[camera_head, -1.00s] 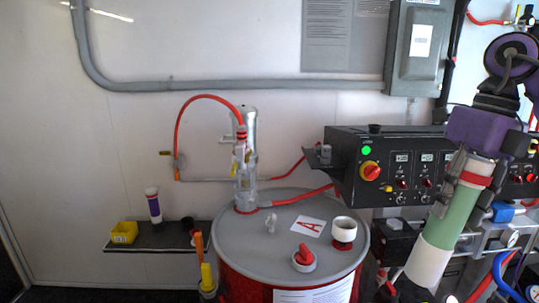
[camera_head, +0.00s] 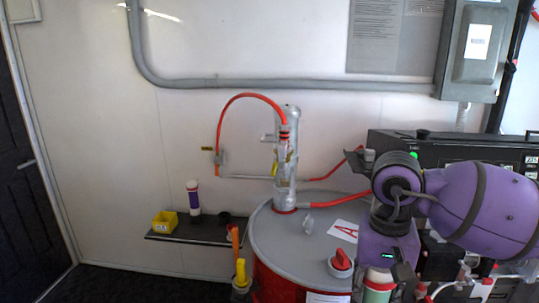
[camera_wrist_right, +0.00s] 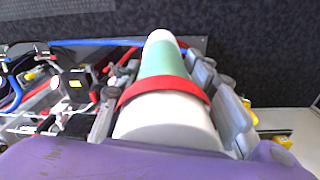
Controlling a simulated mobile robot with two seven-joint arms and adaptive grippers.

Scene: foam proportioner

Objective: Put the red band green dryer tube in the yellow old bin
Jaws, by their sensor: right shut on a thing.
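The green dryer tube (camera_head: 378,292) has white ends and a red band. In the head view only its upper end shows at the bottom edge, below my purple wrist. The wrist view shows the tube (camera_wrist_right: 163,62) lengthwise. My right gripper (camera_head: 384,277) is shut around it near the red band, with fingers on both sides. The small yellow bin (camera_head: 164,224) sits on the dark shelf at the left, apart from the tube. My left gripper is not in view.
A purple tube with white ends (camera_head: 193,197) stands beside the bin on the shelf (camera_head: 205,236). The red drum with grey lid (camera_head: 285,238) stands between shelf and arm. Tools with orange and yellow handles (camera_head: 240,270) stand near the shelf's right end. A black control panel (camera_head: 470,150) is behind my arm.

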